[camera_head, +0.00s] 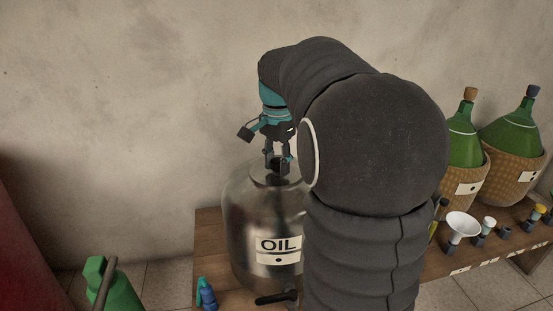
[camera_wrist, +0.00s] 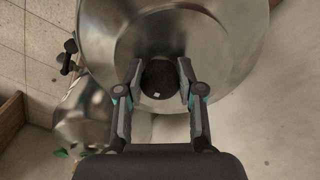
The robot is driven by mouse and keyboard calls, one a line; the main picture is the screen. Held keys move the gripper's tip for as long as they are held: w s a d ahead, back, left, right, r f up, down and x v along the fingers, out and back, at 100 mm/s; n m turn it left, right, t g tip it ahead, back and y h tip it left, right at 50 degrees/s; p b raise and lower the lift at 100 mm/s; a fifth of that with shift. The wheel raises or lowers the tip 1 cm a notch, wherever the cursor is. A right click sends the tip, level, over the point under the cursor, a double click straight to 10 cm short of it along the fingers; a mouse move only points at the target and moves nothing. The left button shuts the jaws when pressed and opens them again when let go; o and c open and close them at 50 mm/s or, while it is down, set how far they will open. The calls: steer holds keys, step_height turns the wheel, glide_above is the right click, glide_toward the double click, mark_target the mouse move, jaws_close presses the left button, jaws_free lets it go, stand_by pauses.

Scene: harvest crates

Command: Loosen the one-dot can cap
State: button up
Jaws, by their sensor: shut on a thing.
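The metal oil can (camera_head: 240,215) stands upright on the wooden bench, with an OIL label that carries one dot. It also fills the top of the wrist view (camera_wrist: 225,45). Its black cap (camera_wrist: 160,78) sits in the middle of the can's top, with a small white mark on it. My gripper (camera_head: 277,165) points down over the can's top and is shut on the cap. In the wrist view the two fingers (camera_wrist: 160,75) lie on either side of the cap. My arm hides the can's right side in the head view.
A black tap (camera_head: 276,297) sticks out low on the can. Green bottles in wicker baskets (camera_head: 515,150) and a white funnel (camera_head: 463,225) stand on the bench at right. A blue item (camera_head: 206,294) and a green can (camera_head: 118,290) are at lower left. The wall is close behind.

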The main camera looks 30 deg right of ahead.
steer(key=n+p, duration=0.2)
steer(key=n, duration=0.2)
steer(key=shift+r+n, duration=0.15)
steer(key=shift+n, duration=0.15)
steer(key=n+p, duration=0.2)
steer(key=n, duration=0.1)
steer(key=shift+s+d+n, duration=0.1)
steer(key=shift+n, duration=0.3)
steer(key=n+p, duration=0.1)
steer(key=n, duration=0.3)
steer(key=shift+p, duration=0.35)
steer(key=shift+d+f+n+p, duration=0.15)
steer(key=shift+n+p, duration=0.4)
steer(key=shift+n, duration=1.45)
steer(key=shift+f, duration=0.1)
steer(key=o, duration=1.1)
steer(key=shift+o, duration=0.3)
